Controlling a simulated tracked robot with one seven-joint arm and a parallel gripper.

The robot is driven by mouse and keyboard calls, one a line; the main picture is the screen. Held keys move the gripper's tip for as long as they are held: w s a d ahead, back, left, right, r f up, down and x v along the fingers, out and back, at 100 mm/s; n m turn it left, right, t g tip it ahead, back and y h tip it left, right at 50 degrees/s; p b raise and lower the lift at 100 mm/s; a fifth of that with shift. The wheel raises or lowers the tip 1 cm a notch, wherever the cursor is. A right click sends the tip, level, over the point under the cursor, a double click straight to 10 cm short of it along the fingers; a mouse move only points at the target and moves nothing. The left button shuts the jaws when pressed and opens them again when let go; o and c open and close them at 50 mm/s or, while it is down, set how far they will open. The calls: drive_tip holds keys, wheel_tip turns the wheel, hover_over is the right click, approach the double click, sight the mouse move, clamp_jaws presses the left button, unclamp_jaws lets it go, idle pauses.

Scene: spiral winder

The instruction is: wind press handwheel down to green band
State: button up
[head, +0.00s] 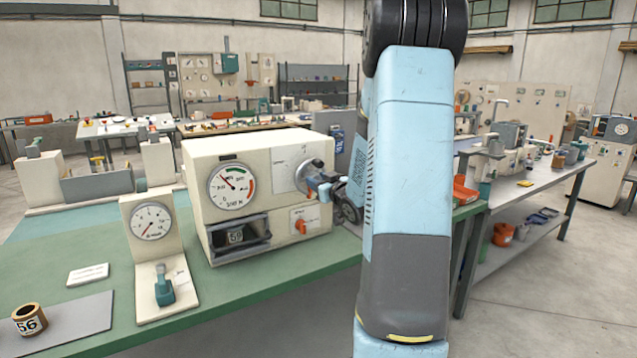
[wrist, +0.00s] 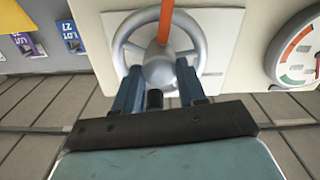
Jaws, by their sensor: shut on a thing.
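The press (head: 265,190) is a cream box on the green bench in the head view. Its round dial (head: 232,187) has a green band at the top and a red band to the right; the needle points to the upper left, seemingly outside the green. The grey handwheel (head: 309,174) is on the right of its front, partly hidden by my gripper (head: 330,185). In the wrist view, the handwheel (wrist: 160,62) has a rounded hub and an orange stripe. My gripper (wrist: 158,92) is shut on the handwheel, fingers flanking the hub; the contact itself is partly hidden.
An orange switch (head: 300,225) and a recessed slot (head: 238,237) are on the press front. A smaller gauge stand (head: 152,222) with a teal lever (head: 163,287) stands to the left. A ring marked 56 (head: 29,319) lies on a grey mat. The bench's front middle is clear.

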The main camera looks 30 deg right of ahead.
drive_tip(key=shift+m, duration=2)
drive_tip(key=o, duration=1.1)
drive_tip(key=shift+d, duration=0.1)
drive_tip(key=shift+c, duration=0.2)
drive_tip(key=s, duration=1.4)
drive_tip(key=shift+w, duration=0.1)
